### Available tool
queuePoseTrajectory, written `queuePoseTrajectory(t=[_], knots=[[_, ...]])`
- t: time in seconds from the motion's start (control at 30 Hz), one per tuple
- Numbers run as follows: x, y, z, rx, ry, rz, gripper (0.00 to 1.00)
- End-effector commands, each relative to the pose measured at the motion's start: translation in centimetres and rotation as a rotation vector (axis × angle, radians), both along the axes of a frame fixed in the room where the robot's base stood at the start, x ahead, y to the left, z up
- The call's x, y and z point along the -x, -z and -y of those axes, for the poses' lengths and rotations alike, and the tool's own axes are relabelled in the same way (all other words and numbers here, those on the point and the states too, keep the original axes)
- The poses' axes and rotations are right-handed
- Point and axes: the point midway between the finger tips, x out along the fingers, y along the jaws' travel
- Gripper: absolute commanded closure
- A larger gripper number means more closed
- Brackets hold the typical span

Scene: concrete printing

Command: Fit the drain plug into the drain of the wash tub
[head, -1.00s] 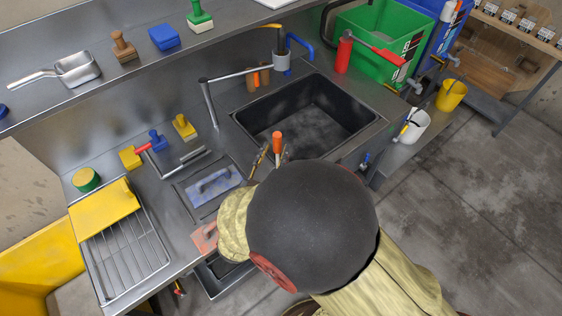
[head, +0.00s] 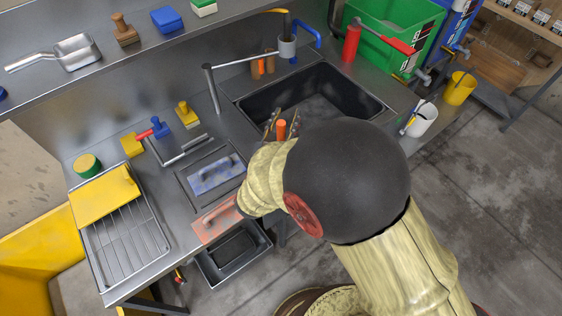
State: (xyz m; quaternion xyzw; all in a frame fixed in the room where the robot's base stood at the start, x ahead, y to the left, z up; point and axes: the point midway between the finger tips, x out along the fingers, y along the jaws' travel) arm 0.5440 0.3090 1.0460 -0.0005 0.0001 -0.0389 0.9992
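The wash tub (head: 360,110) is a dark basin sunk into the steel counter, right of centre in the head view. Its front part is behind my arm, and I cannot make out its drain. An upright orange piece (head: 281,129), possibly the drain plug's handle, shows at the tub's near left corner; its lower part is hidden. My gripper (head: 282,120) is there, with its fingertips apart on either side of the orange piece. They look open, but my wrist hides whether they touch it.
A float in a tray (head: 215,172), a red trowel (head: 217,218) and a dish rack (head: 120,240) lie left. A black bin (head: 232,252) sits below the counter edge.

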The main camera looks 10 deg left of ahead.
Motion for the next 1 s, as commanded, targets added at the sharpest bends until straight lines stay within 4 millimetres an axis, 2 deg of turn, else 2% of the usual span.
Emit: queuePoseTrajectory(t=[0.17,0.77,1.0], knots=[[0.02,-0.03,-0.01,0.0,0.0,0.0,0.65],[0.04,-0.02,0.01,-0.001,0.001,0.0,0.99],[0.04,-0.02,0.0,-0.001,0.0,0.0,1.0]])
